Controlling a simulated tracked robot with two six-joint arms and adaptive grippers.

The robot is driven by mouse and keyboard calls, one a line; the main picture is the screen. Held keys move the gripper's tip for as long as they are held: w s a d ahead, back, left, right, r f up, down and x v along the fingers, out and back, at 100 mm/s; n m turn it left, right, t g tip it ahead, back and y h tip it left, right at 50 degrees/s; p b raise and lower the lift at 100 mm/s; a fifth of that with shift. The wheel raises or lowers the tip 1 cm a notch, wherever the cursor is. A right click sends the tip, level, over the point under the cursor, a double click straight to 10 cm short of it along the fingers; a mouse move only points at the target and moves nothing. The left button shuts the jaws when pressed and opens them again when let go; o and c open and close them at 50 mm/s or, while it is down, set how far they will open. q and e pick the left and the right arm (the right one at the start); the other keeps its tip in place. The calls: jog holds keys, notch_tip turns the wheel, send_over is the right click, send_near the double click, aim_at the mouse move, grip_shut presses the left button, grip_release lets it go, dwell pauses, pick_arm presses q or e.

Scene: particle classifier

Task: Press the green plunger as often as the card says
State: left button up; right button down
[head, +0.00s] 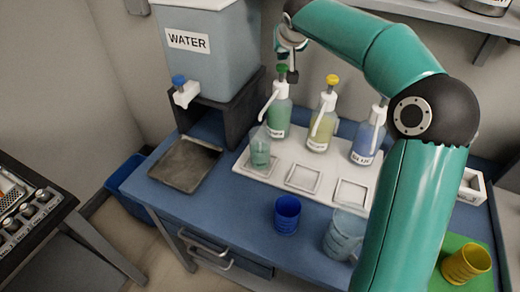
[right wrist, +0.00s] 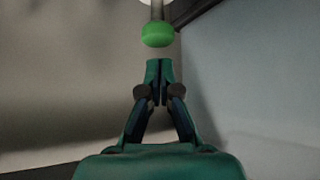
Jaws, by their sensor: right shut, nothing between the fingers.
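The pump bottle with the green plunger (head: 282,70) stands at the left of the bottle row on the white tray (head: 272,178). The green plunger top also shows in the right wrist view (right wrist: 158,35), just beyond my fingertips. My right gripper (head: 292,76) is shut and empty, close by the green plunger; whether it touches cannot be told. It shows shut in the right wrist view (right wrist: 159,68). A clear cup with green contents (head: 260,152) stands on the tray in front of this bottle. No card can be made out. My left gripper is not in view.
A yellow-topped bottle (head: 323,122) and a blue bottle (head: 368,138) stand to the right. A water tank (head: 225,60) is at the left. A blue cup (head: 287,214), a clear jug (head: 343,235) and a yellow cup (head: 466,263) stand nearer the front. My right arm covers part of the table.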

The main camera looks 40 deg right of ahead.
aim_at(282, 66)
jog(key=shift+f, duration=0.2)
dwell(0.5)
jog(key=shift+f+b, duration=1.75)
jog(key=shift+b, duration=0.1)
jog(key=shift+r, duration=0.1)
jog(key=shift+r+p, duration=1.6)
jog(key=shift+r, duration=0.25)
jog(key=shift+f, duration=0.15)
